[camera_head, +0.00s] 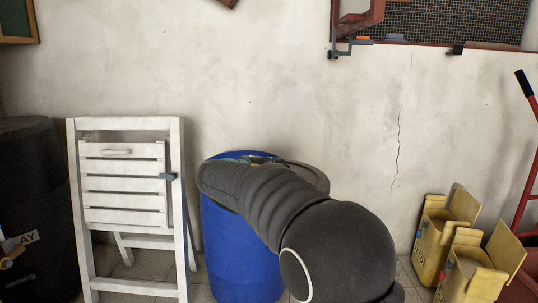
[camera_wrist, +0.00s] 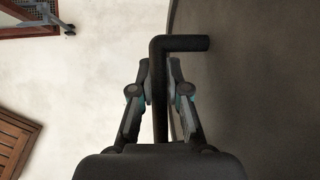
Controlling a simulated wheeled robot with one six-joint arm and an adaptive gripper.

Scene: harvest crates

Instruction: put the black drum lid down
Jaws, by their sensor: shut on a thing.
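The black drum lid (camera_wrist: 255,90) fills the right of the wrist view as a broad dark disc with a curved edge. Its bent black handle (camera_wrist: 182,43) passes between the fingers of my gripper (camera_wrist: 161,88), which is shut on it. In the head view the lid's greyish edge (camera_head: 315,178) shows past my arm, at the top right of a blue drum (camera_head: 238,250). My arm hides most of the lid, the gripper and part of the drum's top. I cannot tell whether the lid touches the drum.
A white folding chair (camera_head: 122,215) stands left of the blue drum, with a dark barrel (camera_head: 35,210) farther left. Yellow boxes (camera_head: 465,265) with open flaps and a red-framed cart (camera_head: 525,200) stand at the right. A cracked pale wall (camera_head: 370,110) is close behind.

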